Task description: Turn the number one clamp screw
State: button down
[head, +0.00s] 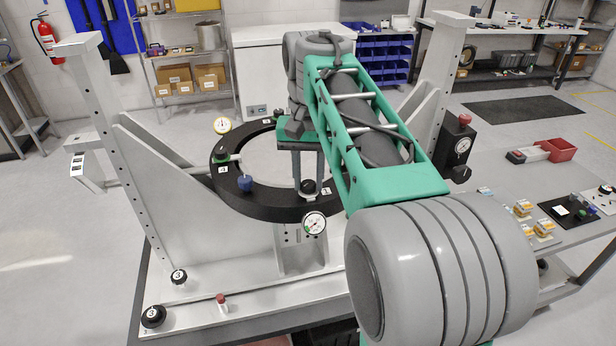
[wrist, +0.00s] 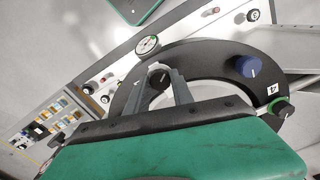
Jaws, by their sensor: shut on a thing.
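A black ring-shaped mirror fixture (head: 285,205) sits between two grey uprights. My gripper (head: 308,178) reaches down to the ring's front right part. It is shut on a black knob (head: 308,188), which also shows at the fingertips in the wrist view (wrist: 159,77). No number is readable on this knob, and the fingers partly cover it. A blue knob (head: 245,184) stands on the ring to the left, also in the wrist view (wrist: 245,67). A green-collared black knob (head: 222,158) is at the ring's left edge, near a small white number label (head: 223,169).
Dial gauges sit at the ring's front (head: 314,222) and back left (head: 222,125). Black numbered knobs (head: 178,276) and a red-topped peg (head: 222,302) stand on the base at front left. A grey side table (head: 560,190) with small parts is at right.

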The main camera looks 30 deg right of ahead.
jog(key=n, duration=0.5)
jog(key=shift+n, duration=0.3)
jog(key=n, duration=0.5)
dwell(0.4)
jog(key=c, duration=1.1)
grip_release()
